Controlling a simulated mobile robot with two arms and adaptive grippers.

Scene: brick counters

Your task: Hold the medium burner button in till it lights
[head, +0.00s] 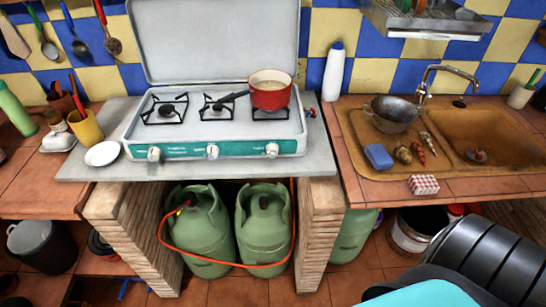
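A white camping stove (222,65) with an open lid stands on a grey slab (85,165). Its teal front panel (183,150) has three white knobs: left (154,153), middle (212,151) and right (272,150). The left burner (165,109) and the middle burner (217,106) are bare. A red pot (270,96) covers most of the right burner, its dark handle reaching left over the middle one. No flame shows on the bare burners. I cannot tell burner sizes clearly from here. Neither gripper is in view.
Two green gas bottles (200,235) with an orange hose stand under the slab between brick piers (320,225). A white saucer (102,154) lies left of the stove, a white bottle (334,72) stands to its right. Farther right is a sink (500,125) with a metal colander (391,113).

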